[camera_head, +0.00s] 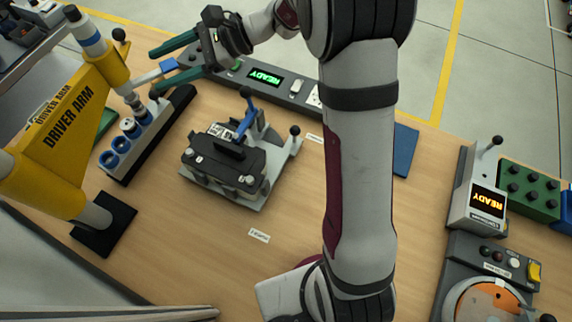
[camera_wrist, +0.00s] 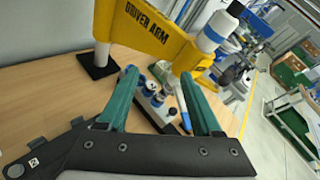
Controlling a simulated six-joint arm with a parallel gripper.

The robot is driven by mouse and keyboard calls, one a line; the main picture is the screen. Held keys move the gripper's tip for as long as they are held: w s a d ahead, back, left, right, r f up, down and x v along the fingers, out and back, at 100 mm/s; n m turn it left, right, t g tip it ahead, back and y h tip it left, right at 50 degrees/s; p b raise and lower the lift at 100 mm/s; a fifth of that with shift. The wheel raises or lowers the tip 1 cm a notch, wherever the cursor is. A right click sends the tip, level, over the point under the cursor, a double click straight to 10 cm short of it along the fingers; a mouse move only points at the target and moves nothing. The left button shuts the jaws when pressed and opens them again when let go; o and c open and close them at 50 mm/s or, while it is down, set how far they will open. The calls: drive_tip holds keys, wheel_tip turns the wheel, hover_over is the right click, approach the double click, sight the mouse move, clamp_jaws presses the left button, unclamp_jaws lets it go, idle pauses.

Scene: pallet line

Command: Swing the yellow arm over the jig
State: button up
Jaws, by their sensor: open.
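The yellow driver arm (camera_head: 68,118) stands at the left of the bench on a post with a black base. Its outer end carries a white and blue driver (camera_head: 87,33) above the socket rack. It also shows across the top of the wrist view (camera_wrist: 150,38). The jig (camera_head: 225,160) sits mid-bench, holding a dark part under a blue-handled clamp; the arm is left of it, not over it. My gripper (camera_head: 165,62) is open and empty, its green fingers close to the driver end. In the wrist view its fingers (camera_wrist: 170,95) frame the socket rack, with the driver arm beyond.
The socket rack (camera_head: 150,140) with blue-ringed sockets lies between arm and jig. A grey console (camera_head: 290,92) reading READY runs along the far side. At right are another READY unit (camera_head: 478,195), a green block tray (camera_head: 530,190) and an orange disc station (camera_head: 490,300). Wood around the jig's front is clear.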

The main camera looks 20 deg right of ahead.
drive_tip(key=s+d+n+g+h, duration=0.25)
drive_tip(key=s+n+h, duration=0.25)
drive_tip(key=s, duration=1.2)
drive_tip(key=s+d+f+n+h, duration=0.2)
drive_tip(key=s+d+h, duration=0.1)
drive_tip(key=s, duration=0.3)
drive_tip(key=s+d+f+n+h, duration=0.3)
drive_tip(key=s+d+h, duration=0.1)
drive_tip(key=s+d, duration=0.2)
drive_tip(key=shift+s, duration=0.7)
drive_tip(key=shift+a+g, duration=0.1)
drive_tip(key=shift+g, duration=0.15)
